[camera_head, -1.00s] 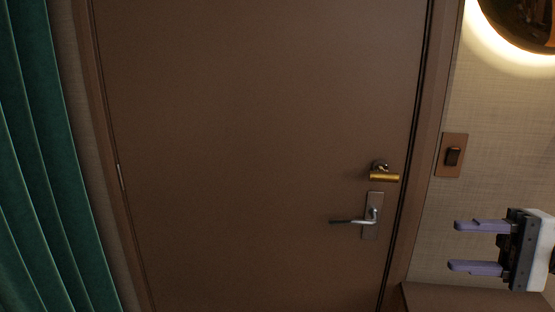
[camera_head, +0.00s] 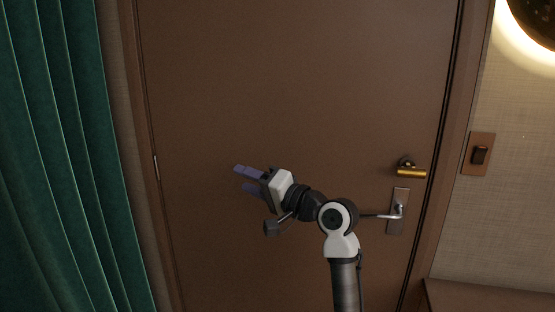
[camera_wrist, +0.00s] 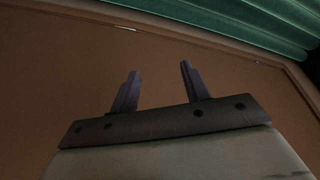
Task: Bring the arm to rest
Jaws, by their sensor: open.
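My gripper (camera_head: 241,179) is in front of the brown door in the head view, left of the door handle. Its two purple fingers point left and slightly up. They are apart with nothing between them. The wrist view shows the same open fingers (camera_wrist: 157,84) against the brown door surface. My arm rises from the bottom of the head view and bends left at a white and black joint. It covers part of the silver lever handle.
The closed door (camera_head: 290,90) has a silver lever handle (camera_head: 398,211) and a brass latch (camera_head: 411,172). A green curtain (camera_head: 55,150) hangs at the left. A light switch (camera_head: 480,154) and a brown ledge (camera_head: 485,297) are at the right.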

